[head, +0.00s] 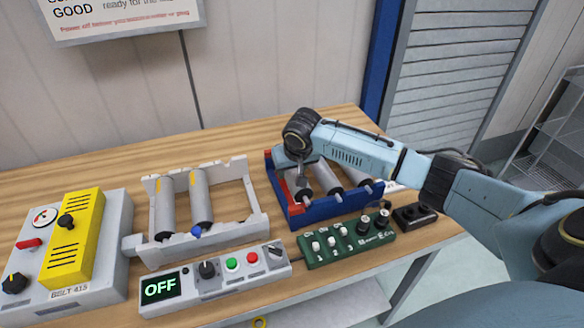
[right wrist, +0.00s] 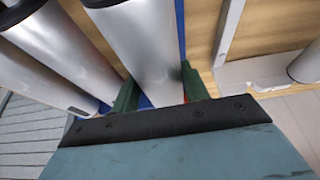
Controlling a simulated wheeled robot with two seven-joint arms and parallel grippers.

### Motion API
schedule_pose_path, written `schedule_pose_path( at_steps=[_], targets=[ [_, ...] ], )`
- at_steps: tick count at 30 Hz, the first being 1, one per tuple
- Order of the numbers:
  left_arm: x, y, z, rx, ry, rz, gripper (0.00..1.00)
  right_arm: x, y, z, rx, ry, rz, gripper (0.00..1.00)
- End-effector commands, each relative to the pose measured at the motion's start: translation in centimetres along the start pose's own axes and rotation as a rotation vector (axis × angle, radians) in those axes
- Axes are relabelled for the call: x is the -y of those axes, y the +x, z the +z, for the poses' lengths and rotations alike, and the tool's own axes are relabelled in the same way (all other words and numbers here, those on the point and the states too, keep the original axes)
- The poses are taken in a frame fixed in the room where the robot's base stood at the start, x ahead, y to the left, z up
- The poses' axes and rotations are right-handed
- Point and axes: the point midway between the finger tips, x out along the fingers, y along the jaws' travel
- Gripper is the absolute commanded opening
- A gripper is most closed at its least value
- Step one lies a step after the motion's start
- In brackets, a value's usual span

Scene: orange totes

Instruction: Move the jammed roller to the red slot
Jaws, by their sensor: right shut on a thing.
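A blue rack (head: 333,207) stands right of the middle of the table, with red marking (head: 268,158) at its left end. My right gripper (head: 303,180) reaches down over this end. Its green fingers (right wrist: 157,86) are shut on a silver roller (right wrist: 142,40), one on each side. The held roller (head: 298,190) is at the red slot, partly hidden by the gripper; I cannot tell whether it is fully seated. Two more rollers, one of them here (head: 327,178), lie in the rack to its right. My left gripper is not in view.
A light grey frame (head: 258,221) holds two rollers (head: 201,195) on its left side; its right side is empty. In front are a control box showing OFF (head: 160,288) and a green switch box (head: 345,243). A yellow-and-grey unit (head: 75,240) stands at left.

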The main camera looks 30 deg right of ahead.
Motion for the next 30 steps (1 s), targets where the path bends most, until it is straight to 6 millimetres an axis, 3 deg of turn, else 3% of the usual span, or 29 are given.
schedule_pose_path(
  at_steps=[30],
  targets=[
    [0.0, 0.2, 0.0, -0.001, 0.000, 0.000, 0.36, 0.1, 1.6, 0.6, -0.002, 0.001, -0.002, 0.09]
  ],
)
